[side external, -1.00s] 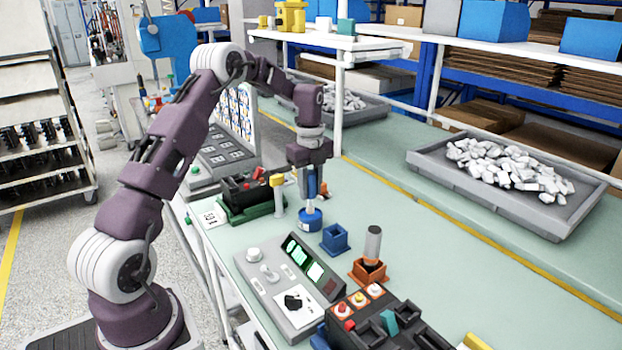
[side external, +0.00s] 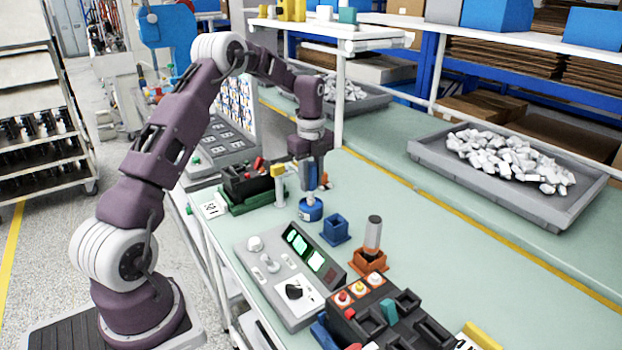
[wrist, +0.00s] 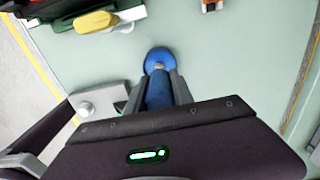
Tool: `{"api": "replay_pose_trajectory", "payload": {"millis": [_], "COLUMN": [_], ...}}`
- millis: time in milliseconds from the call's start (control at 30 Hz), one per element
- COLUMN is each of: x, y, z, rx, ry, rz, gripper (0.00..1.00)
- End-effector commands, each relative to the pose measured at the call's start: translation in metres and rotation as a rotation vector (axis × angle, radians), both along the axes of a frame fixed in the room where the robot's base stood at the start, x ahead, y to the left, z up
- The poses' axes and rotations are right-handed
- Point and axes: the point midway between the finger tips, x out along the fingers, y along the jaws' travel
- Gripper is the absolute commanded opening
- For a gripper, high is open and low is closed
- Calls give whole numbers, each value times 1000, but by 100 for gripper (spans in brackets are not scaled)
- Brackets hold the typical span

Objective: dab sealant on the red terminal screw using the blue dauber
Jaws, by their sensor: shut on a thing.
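My gripper (side external: 312,182) is shut on the upright blue dauber (side external: 311,210), which has a blue handle, a pale neck and a round blue foot. In the wrist view the dauber's foot (wrist: 158,58) shows beyond my gripper (wrist: 158,88), with the handle between the fingers. The foot is at or just above the bench; I cannot tell if it touches. The red terminal screw (side external: 343,298) is on the black breaker block (side external: 348,322) at the front, beside a yellow and a white one. It is not visible in the wrist view.
A blue square holder (side external: 335,229) looks empty; an orange holder (side external: 369,261) carries a grey-topped cylinder (side external: 373,232). Another black unit (side external: 245,187) stands behind left.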

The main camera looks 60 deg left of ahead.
Motion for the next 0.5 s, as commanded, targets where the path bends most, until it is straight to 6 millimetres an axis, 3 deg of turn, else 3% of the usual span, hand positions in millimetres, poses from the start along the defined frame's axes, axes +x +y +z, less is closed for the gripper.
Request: {"api": "replay_pose_trajectory", "payload": {"millis": [500], "x": [0], "y": [0], "z": [-6], "rx": [0], "ry": [0], "rz": [0], "gripper": [0]}}
